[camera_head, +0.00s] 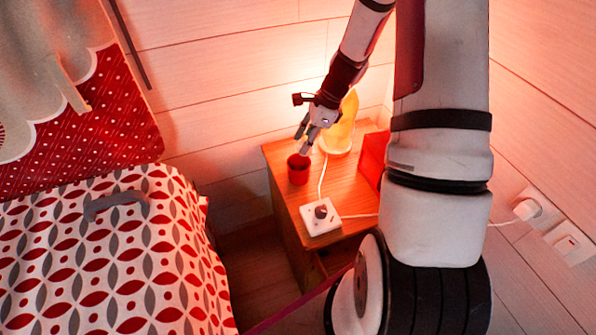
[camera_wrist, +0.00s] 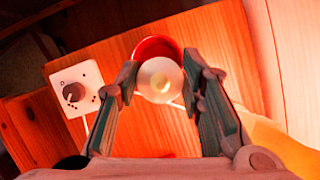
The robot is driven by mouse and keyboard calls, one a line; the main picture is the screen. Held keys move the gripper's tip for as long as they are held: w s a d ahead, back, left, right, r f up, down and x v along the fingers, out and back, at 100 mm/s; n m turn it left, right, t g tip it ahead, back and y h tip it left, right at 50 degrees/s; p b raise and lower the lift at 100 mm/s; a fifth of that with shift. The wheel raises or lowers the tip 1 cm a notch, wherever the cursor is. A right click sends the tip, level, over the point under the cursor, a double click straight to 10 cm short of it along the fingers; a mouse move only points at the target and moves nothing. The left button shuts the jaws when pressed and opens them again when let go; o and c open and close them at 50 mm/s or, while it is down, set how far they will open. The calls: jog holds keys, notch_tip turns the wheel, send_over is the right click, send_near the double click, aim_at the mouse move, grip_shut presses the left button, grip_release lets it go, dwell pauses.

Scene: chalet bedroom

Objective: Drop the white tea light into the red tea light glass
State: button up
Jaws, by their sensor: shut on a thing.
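The red tea light glass (camera_head: 298,172) stands upright on the wooden nightstand, near its left edge. It also shows in the wrist view (camera_wrist: 157,44), its red rim beyond my fingertips. My gripper (camera_head: 307,142) is above the glass in the head view. In the wrist view my gripper (camera_wrist: 161,80) is shut on the white tea light (camera_wrist: 160,79), one finger on each side. The tea light overlaps the lower part of the glass opening in that view. I cannot tell how high above the rim it is.
The nightstand (camera_head: 315,197) also bears a white dimmer box (camera_head: 321,217) with a dark knob, its white cable, a glowing yellow lamp (camera_head: 340,132) behind my gripper, and a red object (camera_head: 372,155) at the right. A patterned bed (camera_head: 110,260) is at the left; walls are behind.

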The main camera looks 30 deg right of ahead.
jog(key=o, duration=1)
jog(key=shift+o, duration=0.2)
jog(key=shift+r, duration=0.1)
jog(key=v, duration=1.2)
